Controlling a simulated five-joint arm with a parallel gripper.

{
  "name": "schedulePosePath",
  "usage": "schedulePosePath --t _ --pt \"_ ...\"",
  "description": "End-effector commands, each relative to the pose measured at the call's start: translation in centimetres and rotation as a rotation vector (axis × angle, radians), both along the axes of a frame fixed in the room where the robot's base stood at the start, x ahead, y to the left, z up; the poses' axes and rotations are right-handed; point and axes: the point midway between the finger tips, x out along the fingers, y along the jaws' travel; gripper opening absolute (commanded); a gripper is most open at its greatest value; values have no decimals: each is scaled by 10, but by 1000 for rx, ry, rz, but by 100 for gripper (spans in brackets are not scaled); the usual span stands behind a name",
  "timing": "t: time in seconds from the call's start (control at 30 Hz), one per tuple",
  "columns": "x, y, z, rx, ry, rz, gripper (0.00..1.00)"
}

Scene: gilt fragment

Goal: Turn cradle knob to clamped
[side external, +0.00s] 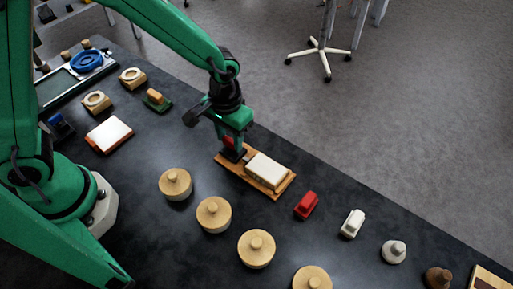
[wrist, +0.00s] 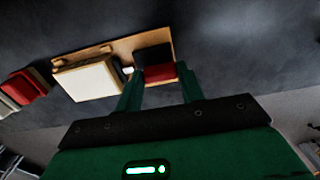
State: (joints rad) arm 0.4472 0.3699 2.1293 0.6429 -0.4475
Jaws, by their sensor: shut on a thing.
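The cradle is a flat wooden board (side external: 282,187) with a cream-white block (side external: 266,170) on its right part; the board (wrist: 112,48) and block (wrist: 89,82) also show in the wrist view. A black base (side external: 233,156) stands at the board's left end, with the red cradle knob (side external: 228,142) above it. In the wrist view the red knob (wrist: 159,73) lies between the two green fingers, beside the black part (wrist: 153,53). My gripper (side external: 232,147) points down and is shut on the knob. The fingers partly hide the knob, and I cannot read its setting.
A red toy car (side external: 306,205) and a white one (side external: 352,223) stand right of the board. Several round wooden lidded pots (side external: 214,214) line the near side. A white-topped block (side external: 109,134) lies left.

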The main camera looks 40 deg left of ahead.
Motion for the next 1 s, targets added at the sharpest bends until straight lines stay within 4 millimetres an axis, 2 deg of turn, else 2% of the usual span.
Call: schedulePosePath --t 0.3,0.33,0.43,0.77,1.0 --pt "0 0 2 -1 -2 0 15" --pt "0 0 2 -1 -2 0 42" --pt "0 0 1 -1 -2 0 60" --pt "0 0 1 0 -1 0 60" --pt "1 0 14 -1 -3 0 60"
